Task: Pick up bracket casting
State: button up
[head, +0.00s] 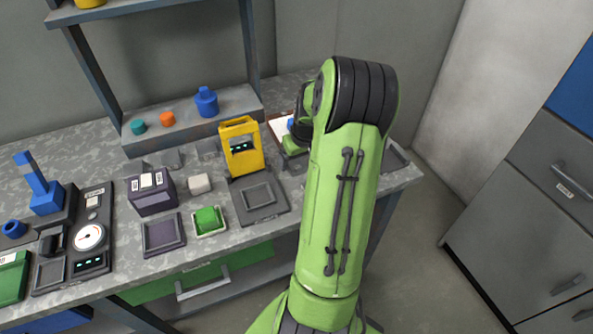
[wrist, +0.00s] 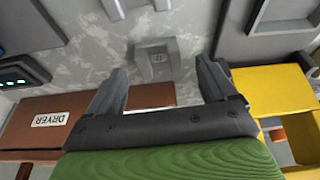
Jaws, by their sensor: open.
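A small grey piece (wrist: 157,62) with a pale mark on its face, which looks like the bracket casting, is on the mottled grey worktop (wrist: 75,50) in the wrist view. It lies ahead of my gripper (wrist: 161,73), between the lines of the two dark fingers. The fingers are apart and nothing is held. I cannot tell how much height separates the fingertips from the piece.
A brown box labelled DRYER (wrist: 50,121) and a yellow body (wrist: 275,90) flank the fingers. A dark square tray (wrist: 280,25) is at upper right. In the head view, a yellow unit (head: 241,148) stands left of my arm, with a green block (head: 208,219) nearby.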

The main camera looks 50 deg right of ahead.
aim_at(297, 168)
jog(key=shift+x, duration=1.05)
jog(key=shift+r, duration=0.1)
jog(key=c, duration=1.2)
notch_tip(297, 168, up, 10)
jog(key=p, duration=0.3)
